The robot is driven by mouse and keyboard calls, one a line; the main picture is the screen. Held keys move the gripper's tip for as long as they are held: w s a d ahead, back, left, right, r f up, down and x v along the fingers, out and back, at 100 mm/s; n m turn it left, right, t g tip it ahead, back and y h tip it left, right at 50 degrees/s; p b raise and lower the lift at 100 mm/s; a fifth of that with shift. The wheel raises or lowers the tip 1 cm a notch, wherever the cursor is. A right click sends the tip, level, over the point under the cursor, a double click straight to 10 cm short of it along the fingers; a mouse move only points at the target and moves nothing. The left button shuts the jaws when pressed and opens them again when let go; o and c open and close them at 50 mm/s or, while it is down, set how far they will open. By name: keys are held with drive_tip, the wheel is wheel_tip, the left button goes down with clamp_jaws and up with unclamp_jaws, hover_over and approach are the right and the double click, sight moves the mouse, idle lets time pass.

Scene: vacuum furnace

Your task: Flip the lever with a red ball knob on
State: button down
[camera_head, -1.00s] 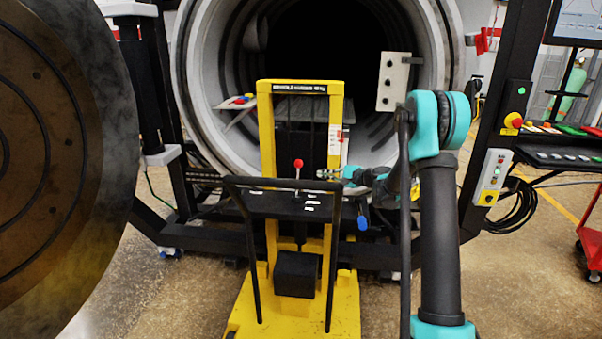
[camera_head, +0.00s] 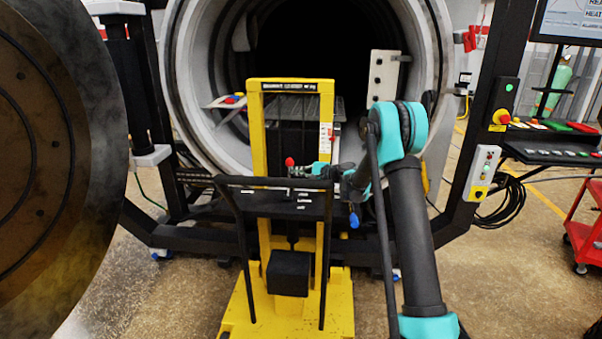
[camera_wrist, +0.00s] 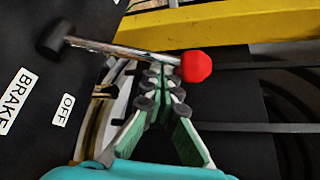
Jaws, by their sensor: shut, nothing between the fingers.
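The lever with a red ball knob (camera_head: 289,161) stands upright on the black panel of the yellow lift in the head view. In the wrist view its silver rod runs from a black base at upper left to the red knob (camera_wrist: 196,67). My gripper (camera_wrist: 159,69) is shut and empty. Its fingertips are at the rod close to the knob; I cannot tell if they touch it. In the head view my gripper (camera_head: 295,170) is just right of and below the knob. The labels BRAKE (camera_wrist: 15,100) and OFF (camera_wrist: 68,110) lie beside the lever.
The yellow lift (camera_head: 256,130) stands before the open furnace chamber (camera_head: 205,130). Its black push handle (camera_head: 240,225) rises on the near side. The big round door (camera_head: 95,190) fills the left. A red cart (camera_head: 585,235) is at far right.

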drive_tip(key=shift+s, duration=0.1)
idle(0.4)
drive_tip(key=shift+s+r, duration=0.15)
drive_tip(key=shift+s, duration=0.1)
drive_tip(key=s+n, duration=0.1)
drive_tip(key=s, duration=0.7)
drive_tip(key=shift+a+r+t, duration=0.2)
drive_tip(key=shift+r+t, duration=0.1)
drive_tip(key=shift+r, duration=0.05)
idle(0.4)
drive_tip(key=shift+r, duration=0.1)
